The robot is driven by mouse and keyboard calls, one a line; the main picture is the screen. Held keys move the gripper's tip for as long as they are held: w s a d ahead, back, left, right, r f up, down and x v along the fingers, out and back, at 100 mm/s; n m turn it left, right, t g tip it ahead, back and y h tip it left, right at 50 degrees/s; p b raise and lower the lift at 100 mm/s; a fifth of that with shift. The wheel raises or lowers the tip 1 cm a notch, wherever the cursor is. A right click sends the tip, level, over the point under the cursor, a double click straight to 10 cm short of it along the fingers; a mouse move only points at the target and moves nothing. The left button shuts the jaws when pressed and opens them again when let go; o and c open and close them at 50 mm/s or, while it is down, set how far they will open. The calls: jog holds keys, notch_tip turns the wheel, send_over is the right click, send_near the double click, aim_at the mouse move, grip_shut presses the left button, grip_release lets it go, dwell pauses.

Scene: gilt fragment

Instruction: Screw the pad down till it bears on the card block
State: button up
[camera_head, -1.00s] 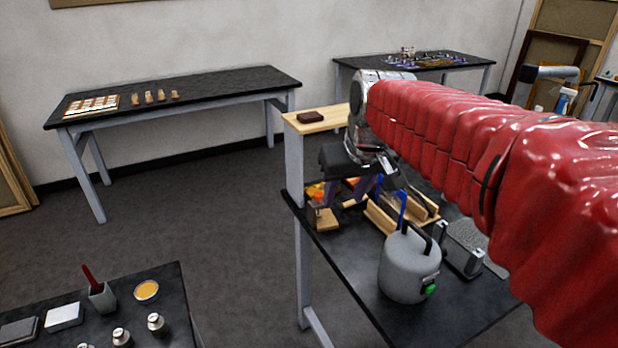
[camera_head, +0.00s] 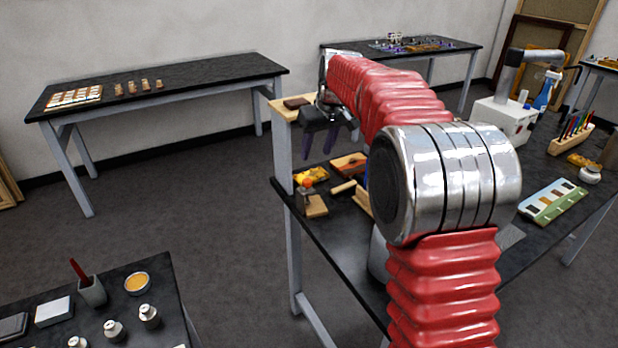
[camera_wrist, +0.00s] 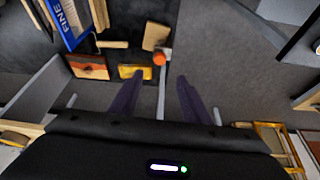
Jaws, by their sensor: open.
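A small wooden block (camera_head: 316,206) with an upright post and an orange-red knob (camera_head: 307,183) stands at the near left corner of the dark bench. In the wrist view the knob (camera_wrist: 159,58) lies just beyond and between my fingertips, with the wooden block (camera_wrist: 155,36) behind it. I cannot make out a separate pad or the card block. My gripper (camera_head: 318,154) is open and empty, its two dark purple fingers pointing down above the bench corner, apart from the knob. The gripper also shows in the wrist view (camera_wrist: 158,84).
A yellow piece (camera_head: 312,173) and an orange-brown wooden block (camera_head: 349,164) lie close behind the knob. My arm hides the bench's middle. Open floor lies left of the bench.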

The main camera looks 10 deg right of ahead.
aim_at(307, 180)
jog(key=shift+w+f, duration=0.1)
dwell(0.3)
jog(key=x, duration=1.3)
jog(key=shift+w+f, duration=0.2)
jog(key=shift+f, duration=0.1)
jog(key=shift+c, duration=0.5)
jog(key=c, duration=0.9)
jog(key=shift+c, duration=0.2)
jog(key=shift+m, duration=0.4)
